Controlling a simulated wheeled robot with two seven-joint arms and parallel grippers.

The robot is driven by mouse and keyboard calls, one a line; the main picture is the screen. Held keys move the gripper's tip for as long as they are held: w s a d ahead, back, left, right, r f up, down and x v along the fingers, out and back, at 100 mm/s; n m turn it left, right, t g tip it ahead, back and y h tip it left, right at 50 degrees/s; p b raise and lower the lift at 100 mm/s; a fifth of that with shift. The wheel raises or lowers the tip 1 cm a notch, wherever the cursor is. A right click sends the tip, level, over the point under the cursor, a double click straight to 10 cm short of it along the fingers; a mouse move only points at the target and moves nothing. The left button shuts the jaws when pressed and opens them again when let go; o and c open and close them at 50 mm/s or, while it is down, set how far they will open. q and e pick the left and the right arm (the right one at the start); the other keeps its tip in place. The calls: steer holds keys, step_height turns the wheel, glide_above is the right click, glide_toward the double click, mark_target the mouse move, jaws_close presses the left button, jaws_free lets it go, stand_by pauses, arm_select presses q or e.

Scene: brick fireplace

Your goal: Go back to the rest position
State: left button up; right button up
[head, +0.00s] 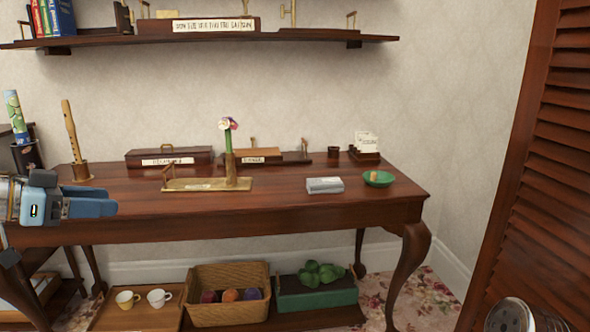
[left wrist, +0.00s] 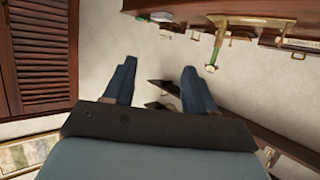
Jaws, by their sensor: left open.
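My left gripper (head: 92,205) comes in from the left edge in the head view, at the left front of the wooden table (head: 300,212). Its blue fingers point right. In the left wrist view the two fingers of my left gripper (left wrist: 160,78) stand apart with nothing between them. Whether it touches the table I cannot tell; it appears in front of the table's left end. My right gripper is not recognisable in either view.
The table holds a flute in a stand (head: 71,140), a flower in a vase (head: 230,150), a grey box (head: 324,186) and a green dish (head: 378,178). A wicker basket (head: 228,312) and two cups sit below. A louvred door (head: 535,170) stands at right. A shelf (head: 200,40) hangs above.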

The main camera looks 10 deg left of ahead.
arm_select(q)
steer(key=w+d+f+n+t+h, duration=0.25)
steer(key=w+d+f, duration=0.65)
steer(key=w+f, duration=0.5)
steer(key=w+d+f+n+y, duration=0.2)
steer(key=d+f, duration=0.1)
steer(key=f, duration=0.6)
steer(key=w+d+f+n+y, duration=0.1)
steer(key=d+f+n+y, duration=0.15)
steer(key=f, duration=0.65)
steer(key=s+d+f+n+g+y, duration=0.1)
steer(key=s+d+f+g, duration=0.4)
steer(key=f, duration=0.6)
steer(key=s+d+f+n+g+y, duration=0.15)
steer(key=s+d+f, duration=0.35)
steer(key=f, duration=0.5)
steer(key=s+d+f+g, duration=0.2)
steer(key=s+f+g, duration=0.1)
steer(key=s, duration=0.7)
steer(key=s+d+f+g, duration=0.2)
steer(key=s+f, duration=0.4)
steer(key=s, duration=0.4)
steer(key=shift+s+f+g, duration=0.25)
steer(key=shift+s+g, duration=0.1)
steer(key=shift+g, duration=0.35)
